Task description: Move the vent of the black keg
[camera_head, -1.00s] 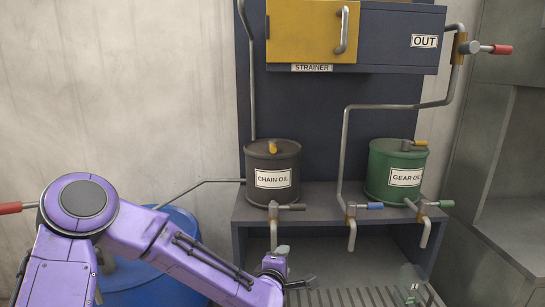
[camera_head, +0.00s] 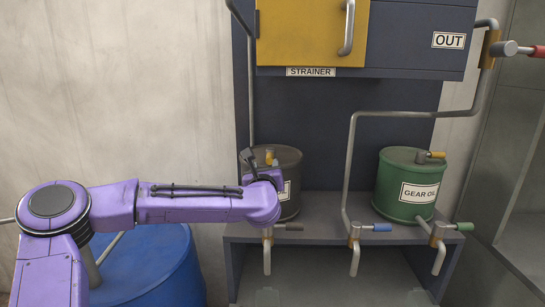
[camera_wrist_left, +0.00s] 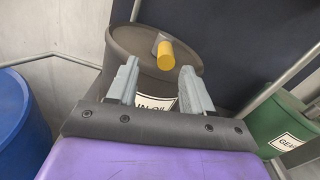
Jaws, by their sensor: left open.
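The black keg (camera_head: 290,159) stands on the shelf at the left, its label mostly hidden by my left arm. Its vent (camera_head: 268,156) has a short yellow handle on the keg's lid. In the left wrist view the vent (camera_wrist_left: 165,54) shows clearly, with its grey stem behind the yellow handle. My left gripper (camera_head: 260,158) is open in front of the keg, near the lid. In the left wrist view the fingers (camera_wrist_left: 160,66) stand apart, with the yellow handle seen between and slightly beyond their tips. I cannot tell whether either finger touches it. My right gripper is not in view.
The green gear oil keg (camera_head: 405,187) stands on the shelf at the right. A pipe (camera_head: 351,160) rises between the kegs. A blue drum (camera_head: 160,265) stands below left.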

